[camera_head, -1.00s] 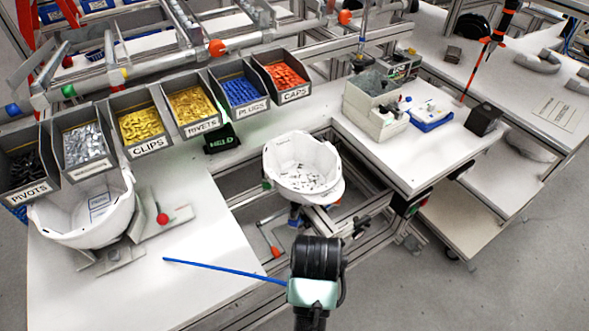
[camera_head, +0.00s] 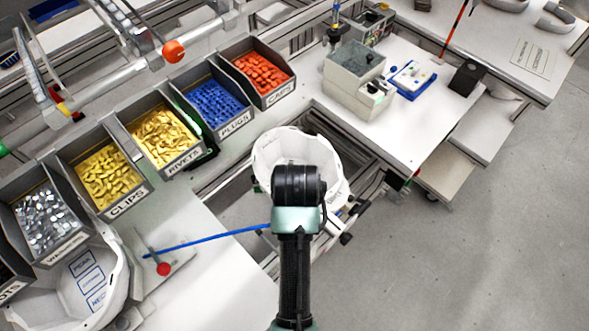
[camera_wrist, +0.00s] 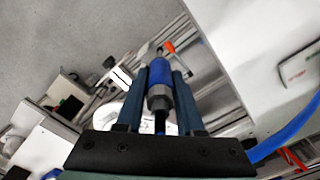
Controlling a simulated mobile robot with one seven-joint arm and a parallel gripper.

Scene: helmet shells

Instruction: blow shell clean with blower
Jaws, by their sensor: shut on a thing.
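A white helmet shell (camera_head: 272,151) sits open side up in the gap between the two benches. The fingers are hidden in the head view, where my arm overlaps the near part of the shell. A blue hose (camera_head: 205,240) runs left from my wrist; it also shows in the wrist view (camera_wrist: 290,128).
A second white shell (camera_head: 115,270) stands at lower left beside a red-knobbed clamp (camera_head: 163,269). Bins of clips (camera_head: 104,178), rivets (camera_head: 160,138), plugs (camera_head: 213,104) and caps (camera_head: 263,74) line the bench. A grey box (camera_head: 354,73) stands on the right bench. Floor is clear at right.

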